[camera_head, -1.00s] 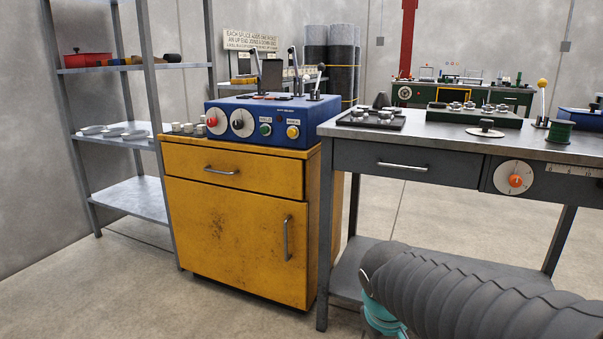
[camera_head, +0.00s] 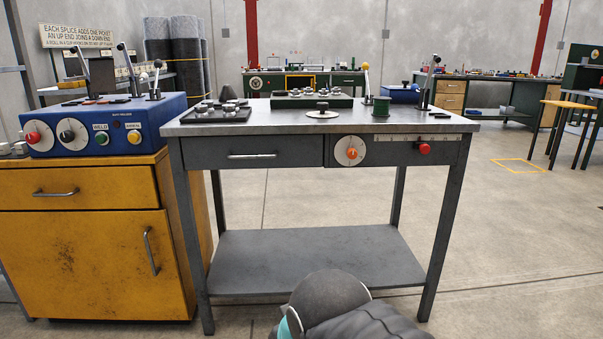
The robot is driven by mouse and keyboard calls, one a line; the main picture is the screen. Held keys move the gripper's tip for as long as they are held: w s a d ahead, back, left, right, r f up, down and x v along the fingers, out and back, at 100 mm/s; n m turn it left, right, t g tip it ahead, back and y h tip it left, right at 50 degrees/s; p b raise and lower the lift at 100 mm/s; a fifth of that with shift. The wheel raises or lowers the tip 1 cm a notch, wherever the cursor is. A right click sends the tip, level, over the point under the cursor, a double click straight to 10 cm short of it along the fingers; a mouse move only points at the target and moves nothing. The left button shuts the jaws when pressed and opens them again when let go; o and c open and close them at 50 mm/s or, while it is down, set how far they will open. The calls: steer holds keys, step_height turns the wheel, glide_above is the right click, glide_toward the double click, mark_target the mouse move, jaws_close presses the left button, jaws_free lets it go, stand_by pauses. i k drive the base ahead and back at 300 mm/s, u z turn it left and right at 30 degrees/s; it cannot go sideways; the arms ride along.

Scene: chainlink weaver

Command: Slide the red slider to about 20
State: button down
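A red slider knob (camera_head: 424,148) sits on the right part of the front of the grey metal workbench (camera_head: 270,128). A pale scale strip (camera_head: 395,138) with small marks runs just above it, from the dial to near the bench's right end. The numbers are too small to read. An orange-knobbed round dial (camera_head: 351,151) is left of the strip. My gripper is not in view; only a dark, ribbed part of my arm shows at the bottom.
A yellow cabinet (camera_head: 90,240) with a blue control box (camera_head: 105,128) stands at the left. Floor to the bench's right is clear.

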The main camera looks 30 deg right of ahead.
mark_target(423, 146)
steer(key=z, duration=1.5)
